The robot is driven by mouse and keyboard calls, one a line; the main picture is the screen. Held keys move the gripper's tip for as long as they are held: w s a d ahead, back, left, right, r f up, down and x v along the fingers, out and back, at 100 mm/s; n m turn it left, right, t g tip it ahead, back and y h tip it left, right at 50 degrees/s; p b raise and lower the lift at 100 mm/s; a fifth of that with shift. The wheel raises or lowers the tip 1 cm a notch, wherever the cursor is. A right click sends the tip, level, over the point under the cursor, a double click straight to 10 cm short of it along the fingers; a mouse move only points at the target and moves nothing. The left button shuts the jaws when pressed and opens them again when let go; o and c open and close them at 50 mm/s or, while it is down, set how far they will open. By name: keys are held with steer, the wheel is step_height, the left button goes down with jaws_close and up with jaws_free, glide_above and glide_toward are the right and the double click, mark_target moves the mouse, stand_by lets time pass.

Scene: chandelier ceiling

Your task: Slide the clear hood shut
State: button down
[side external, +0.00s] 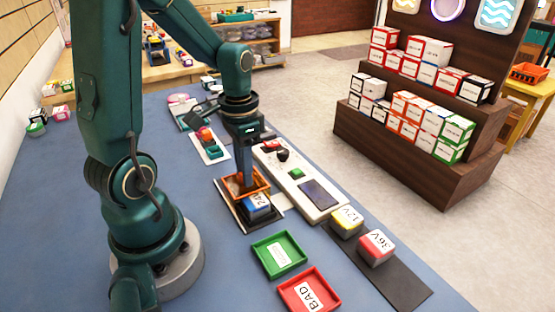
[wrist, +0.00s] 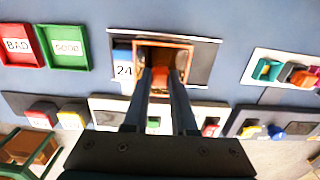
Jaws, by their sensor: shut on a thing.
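The clear hood (wrist: 135,62) has an orange frame and sits on a dark bed with pale rails (wrist: 204,66); in the side view its orange frame (side external: 264,180) surrounds my fingertips. My gripper (wrist: 160,82) is shut on an orange part of the hood, with a finger on each side of it. A block labelled 24 (side external: 257,203), with a blue top, is on the same bed; in the wrist view it (wrist: 123,68) is to the left of the hood, mostly outside the frame. The exact grip is partly hidden by my fingers.
A white panel (side external: 325,197) with knobs and a dark screen stands beside the bed. Yellow 12V (side external: 346,222) and red 36V (side external: 376,248) blocks sit on a dark strip. Green (side external: 279,255) and red BAD (side external: 309,292) trays lie in front. A small tray with coloured parts (side external: 210,144) stands behind.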

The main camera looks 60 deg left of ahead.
steer(key=shift+w+d, duration=0.1)
steer(key=shift+d, duration=2.3)
steer(key=c, duration=0.7)
jaws_free()
steer(key=shift+r, duration=2.6)
steer(key=shift+r, duration=2.5)
